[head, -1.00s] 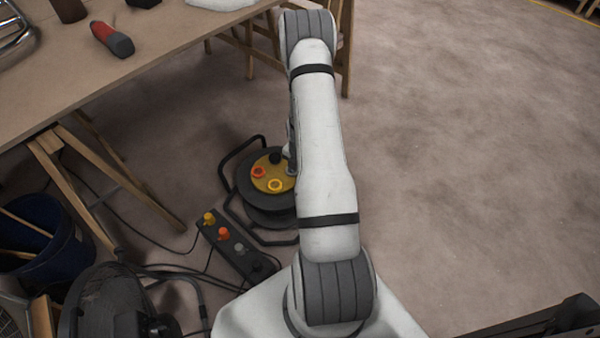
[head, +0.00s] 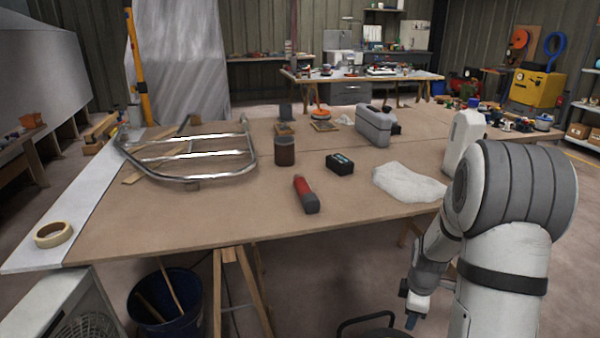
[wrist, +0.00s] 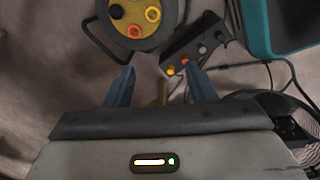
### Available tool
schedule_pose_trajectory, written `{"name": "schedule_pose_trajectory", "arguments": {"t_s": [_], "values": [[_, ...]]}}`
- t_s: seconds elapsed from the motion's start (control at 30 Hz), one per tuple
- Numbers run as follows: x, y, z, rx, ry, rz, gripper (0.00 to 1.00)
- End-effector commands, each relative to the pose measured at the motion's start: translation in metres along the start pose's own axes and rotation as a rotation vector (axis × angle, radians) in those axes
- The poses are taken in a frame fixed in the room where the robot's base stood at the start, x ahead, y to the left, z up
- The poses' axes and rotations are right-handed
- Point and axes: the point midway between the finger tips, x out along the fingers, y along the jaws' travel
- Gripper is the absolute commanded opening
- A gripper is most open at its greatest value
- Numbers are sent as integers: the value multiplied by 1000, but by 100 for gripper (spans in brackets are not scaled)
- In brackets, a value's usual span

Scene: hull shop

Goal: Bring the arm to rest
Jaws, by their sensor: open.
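My arm stands at the right of the head view, its grey ribbed elbow raised beside the workbench's front right corner. The forearm hangs down behind it, with my gripper (head: 411,318) low, below the bench-top level and in front of the bench. In the wrist view my gripper (wrist: 159,72) shows two blue fingers spread apart, with nothing between them. They point towards the floor, where a cable reel (wrist: 112,32) and a power strip with coloured plugs (wrist: 190,50) lie beyond the fingertips.
The workbench (head: 150,230) holds a bent metal tube frame (head: 190,158), a red-handled tool (head: 305,195), a white cloth (head: 408,183) and a white bottle (head: 463,140). A blue bucket (head: 165,310) stands below. A teal object (wrist: 290,22) is at the wrist view's upper right.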

Motion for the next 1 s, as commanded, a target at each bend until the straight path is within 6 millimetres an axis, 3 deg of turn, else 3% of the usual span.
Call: {"name": "schedule_pose_trajectory", "arguments": {"t_s": [0.03,0.1,0.3,0.5,0.7,0.83,1.0], "values": [[-45,-6,-9,65,4,17,51],[-86,-18,-20,171,11,28,51],[-192,-63,-42,473,39,54,51],[-282,-119,-54,774,79,69,51],[-341,-169,-56,1033,120,68,51],[-357,-189,-55,1134,134,63,51],[-361,-198,-54,1184,140,59,51]]}}
